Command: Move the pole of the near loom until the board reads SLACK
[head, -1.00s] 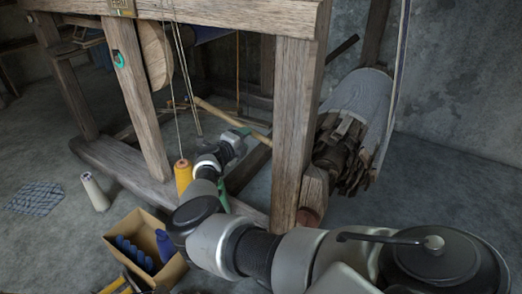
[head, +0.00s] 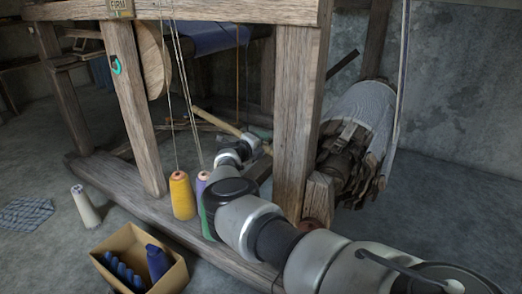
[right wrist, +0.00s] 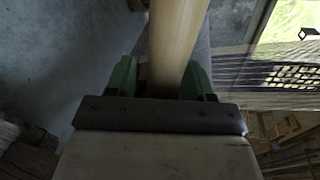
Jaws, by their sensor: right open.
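The near loom (head: 293,130) is a heavy wooden frame. The pole (head: 215,122) is a pale wooden stick slanting inside the frame. My right arm reaches in past the front post. My right gripper (head: 258,138) is at the pole's lower end, small and partly hidden in the head view. In the right wrist view the pole (right wrist: 176,45) runs between the open green fingers of the right gripper (right wrist: 160,78); I cannot tell whether they touch it. My left gripper is out of view.
Yellow (head: 182,195) and purple (head: 201,181) thread cones are beside my right arm, by the bottom beam (head: 130,197). A cardboard box (head: 170,279) with blue items and a pale cone (head: 85,207) are on the floor. A cloth roll (head: 358,115) is right of the post.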

